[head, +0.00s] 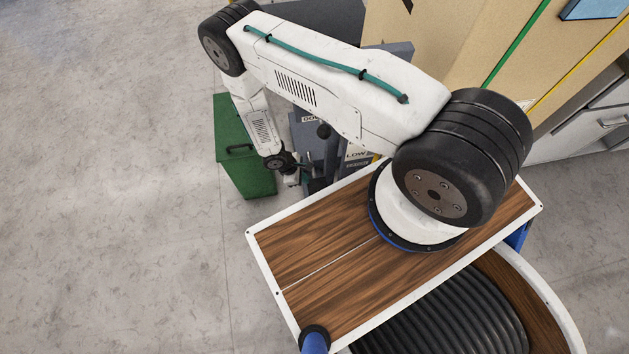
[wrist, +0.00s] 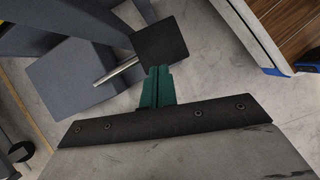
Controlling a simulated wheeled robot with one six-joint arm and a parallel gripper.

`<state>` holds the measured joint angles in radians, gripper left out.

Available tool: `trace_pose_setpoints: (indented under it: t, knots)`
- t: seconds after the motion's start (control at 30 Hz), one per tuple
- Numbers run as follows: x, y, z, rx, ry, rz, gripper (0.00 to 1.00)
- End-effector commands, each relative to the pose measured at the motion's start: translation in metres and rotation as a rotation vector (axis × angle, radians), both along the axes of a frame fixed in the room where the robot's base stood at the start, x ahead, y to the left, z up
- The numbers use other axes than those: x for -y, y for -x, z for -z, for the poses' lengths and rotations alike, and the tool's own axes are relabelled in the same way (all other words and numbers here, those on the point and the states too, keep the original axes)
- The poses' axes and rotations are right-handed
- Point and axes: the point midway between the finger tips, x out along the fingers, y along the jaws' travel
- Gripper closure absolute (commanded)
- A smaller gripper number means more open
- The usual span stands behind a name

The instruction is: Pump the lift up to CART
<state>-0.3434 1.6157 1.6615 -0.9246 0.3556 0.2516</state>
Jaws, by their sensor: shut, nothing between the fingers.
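The lift (head: 305,130) is a blue-grey machine behind my arm in the head view, with partly hidden labels reading "DO…" and "LOW". A dark lever with a round black knob (head: 323,131) stands in front of it. In the wrist view, a dark square pedal-like plate (wrist: 161,40) sits on a metal rod (wrist: 118,70) beside blue-grey plates (wrist: 75,78). My gripper (wrist: 158,70) has green fingers, shut and empty. Their tips appear at the lower edge of the dark plate; I cannot tell whether they touch. No CART label is readable.
A green box (head: 241,145) with a black handle stands left of the lift. Tan panels (head: 450,45) and a grey drawer cabinet (head: 590,125) stand at the right. My wood-topped base fills the lower right of the head view. The floor at left is clear.

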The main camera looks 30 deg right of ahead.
Motion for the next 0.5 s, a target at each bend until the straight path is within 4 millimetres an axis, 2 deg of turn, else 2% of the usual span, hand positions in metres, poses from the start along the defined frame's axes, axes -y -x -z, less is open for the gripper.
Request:
trace_pose_setpoints:
  t: [0.27, 0.5]
  knots:
    - [0.005, 0.001, 0.002, -0.001, 0.001, 0.006, 1.00]
    - [0.012, 0.007, 0.023, -0.003, 0.000, 0.004, 1.00]
